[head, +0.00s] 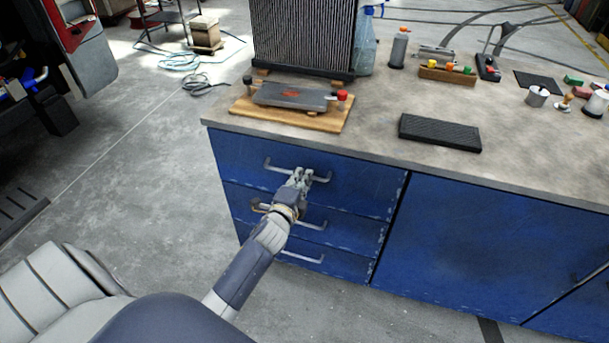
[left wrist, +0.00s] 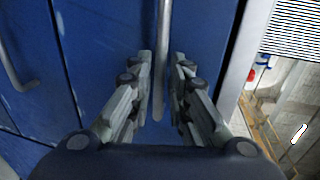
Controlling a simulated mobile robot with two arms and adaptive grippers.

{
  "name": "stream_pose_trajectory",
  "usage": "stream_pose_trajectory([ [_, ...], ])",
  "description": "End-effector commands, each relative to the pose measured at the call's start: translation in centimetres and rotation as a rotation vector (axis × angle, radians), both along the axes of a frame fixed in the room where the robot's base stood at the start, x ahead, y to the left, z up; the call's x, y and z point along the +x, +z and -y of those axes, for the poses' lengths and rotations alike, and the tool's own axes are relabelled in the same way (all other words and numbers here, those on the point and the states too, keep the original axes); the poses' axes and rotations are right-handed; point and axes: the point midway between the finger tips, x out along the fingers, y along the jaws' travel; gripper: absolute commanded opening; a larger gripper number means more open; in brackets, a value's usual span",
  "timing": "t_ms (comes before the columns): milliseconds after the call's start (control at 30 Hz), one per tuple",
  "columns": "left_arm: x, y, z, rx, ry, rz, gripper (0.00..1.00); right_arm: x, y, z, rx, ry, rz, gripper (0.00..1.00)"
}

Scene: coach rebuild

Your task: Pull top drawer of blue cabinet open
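The blue cabinet (head: 480,240) has a stack of drawers at its left end. The top drawer (head: 370,190) sits flush with the cabinet front. Its grey bar handle (head: 322,180) runs across the drawer front. My left gripper (head: 300,174) is at the middle of this handle. In the left wrist view, the top handle (left wrist: 164,50) runs between the two fingers of my left gripper (left wrist: 162,75), with a visible gap beside it. The fingers look open and straddle the bar. The gripper hides part of the handle in the head view. My right gripper is not in view.
Lower drawer handles (head: 300,257) stick out below my left arm. The worktop (head: 370,150) carries a wooden board (head: 325,122), a black block (head: 440,132) and several small tools. The grey floor (head: 130,200) left of the cabinet is clear near the drawers.

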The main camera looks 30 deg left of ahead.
Motion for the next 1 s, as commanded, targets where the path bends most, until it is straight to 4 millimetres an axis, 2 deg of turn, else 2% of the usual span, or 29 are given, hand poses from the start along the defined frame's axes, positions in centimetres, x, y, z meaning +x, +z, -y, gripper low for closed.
stream_pose_trajectory([
  [200, 1.9, -0.4, -0.5, -0.001, 0.0, 0.0, 0.17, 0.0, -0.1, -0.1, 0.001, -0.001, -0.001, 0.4],
  [567, 2.3, -0.5, -0.5, -0.001, 0.0, 0.0, 0.17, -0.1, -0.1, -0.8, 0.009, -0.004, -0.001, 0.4],
  [667, 2.3, -0.5, -0.5, -0.001, 0.0, -0.001, 0.0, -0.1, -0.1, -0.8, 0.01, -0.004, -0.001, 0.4],
  [1000, 2.1, -0.5, -0.5, -0.001, 0.0, -0.002, 0.0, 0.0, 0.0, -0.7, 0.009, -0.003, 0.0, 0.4],
])
